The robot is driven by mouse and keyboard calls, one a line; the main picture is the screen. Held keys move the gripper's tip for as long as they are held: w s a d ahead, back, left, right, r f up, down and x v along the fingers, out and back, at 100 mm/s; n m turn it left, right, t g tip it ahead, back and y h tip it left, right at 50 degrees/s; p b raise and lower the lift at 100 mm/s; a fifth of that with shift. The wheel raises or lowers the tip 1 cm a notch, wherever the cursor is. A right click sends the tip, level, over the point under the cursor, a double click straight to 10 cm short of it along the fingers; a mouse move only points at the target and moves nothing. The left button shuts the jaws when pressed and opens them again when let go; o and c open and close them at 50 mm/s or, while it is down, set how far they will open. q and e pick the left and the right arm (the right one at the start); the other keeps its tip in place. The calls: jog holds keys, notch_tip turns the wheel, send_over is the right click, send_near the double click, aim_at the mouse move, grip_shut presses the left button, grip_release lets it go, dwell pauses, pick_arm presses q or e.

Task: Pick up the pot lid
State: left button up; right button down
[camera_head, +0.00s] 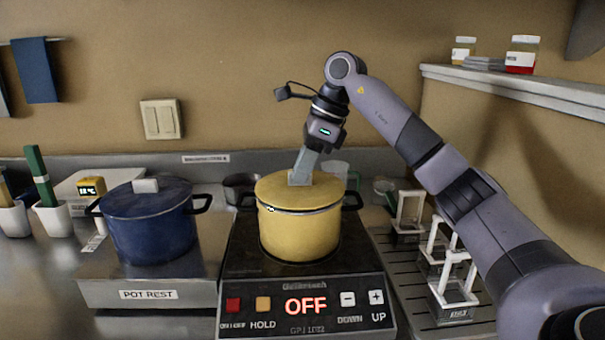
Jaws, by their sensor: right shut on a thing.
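A yellow pot (290,235) stands on the black hot plate (262,262), whose display reads OFF. Its yellow lid (272,190) sits on top of the pot, with a pale block handle in the middle. My right gripper (300,174) comes down from above and is shut on the lid's handle, mostly covering it. No clear gap shows between lid and pot rim. A blue pot (150,230) with its own lid (125,201) and pale handle stands on the pot rest at the left. My left gripper is out of view.
A metal pot rest (148,294) is left of the hot plate. White frame holders (455,300) stand on a slatted drain tray at the right, below my right arm. A shelf (520,92) with jars is at upper right. White cups (52,220) stand at far left.

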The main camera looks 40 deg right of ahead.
notch_tip(320, 180, up, 19)
jog(key=p, duration=0.5)
